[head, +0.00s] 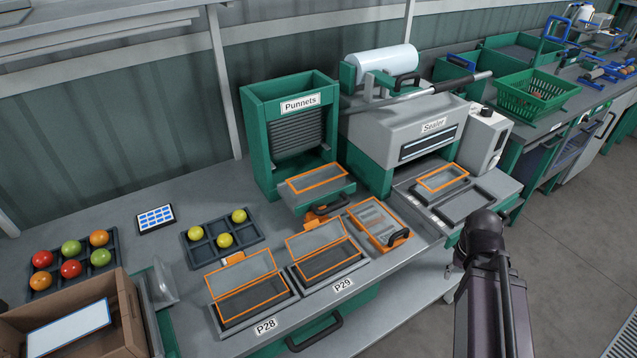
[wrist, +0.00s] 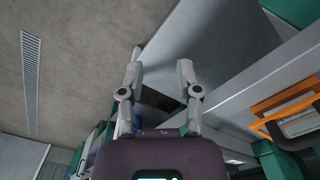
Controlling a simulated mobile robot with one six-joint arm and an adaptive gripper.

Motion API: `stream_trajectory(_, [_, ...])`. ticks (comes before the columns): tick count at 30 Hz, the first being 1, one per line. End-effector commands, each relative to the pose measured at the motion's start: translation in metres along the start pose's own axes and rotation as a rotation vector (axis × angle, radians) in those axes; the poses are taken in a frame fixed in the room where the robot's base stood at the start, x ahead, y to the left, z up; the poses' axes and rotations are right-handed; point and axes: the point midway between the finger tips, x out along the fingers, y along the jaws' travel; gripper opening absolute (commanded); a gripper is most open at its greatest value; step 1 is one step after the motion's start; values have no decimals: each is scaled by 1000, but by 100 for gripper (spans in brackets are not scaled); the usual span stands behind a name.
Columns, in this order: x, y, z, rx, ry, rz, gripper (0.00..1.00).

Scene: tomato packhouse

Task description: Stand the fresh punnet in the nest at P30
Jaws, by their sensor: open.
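A clear orange-rimmed punnet (head: 318,180) lies on the out-feed shelf of the green dispenser marked Punnets (head: 290,110). Nests marked P28 (head: 266,326) and P29 (head: 343,285) each hold a clear orange-edged punnet with its lid raised, the P28 punnet (head: 246,285) and the P29 punnet (head: 320,250). I can read no P30 label in either view. My gripper (wrist: 158,65) is open and empty in the wrist view, pointing away from the bench top. Its fingers do not show in the head view, where only my dark arm appears at the lower right.
An orange-framed clear item (head: 366,216) with a dark handle lies right of P29. The sealer (head: 433,125) has an orange-rimmed frame (head: 443,178) at its front. Tomato trays (head: 197,233) and a cardboard box (head: 128,305) are left. A green basket (head: 538,92) stands right.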

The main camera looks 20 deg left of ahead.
Motion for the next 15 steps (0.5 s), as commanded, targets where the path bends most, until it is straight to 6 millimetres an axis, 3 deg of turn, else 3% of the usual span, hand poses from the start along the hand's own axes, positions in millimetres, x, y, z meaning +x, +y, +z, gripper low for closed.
stream_trajectory(8, [-36, -43, -35, 75, 0, 0, 44])
stream_trajectory(15, [-80, -109, -76, 210, 0, 0, 44])
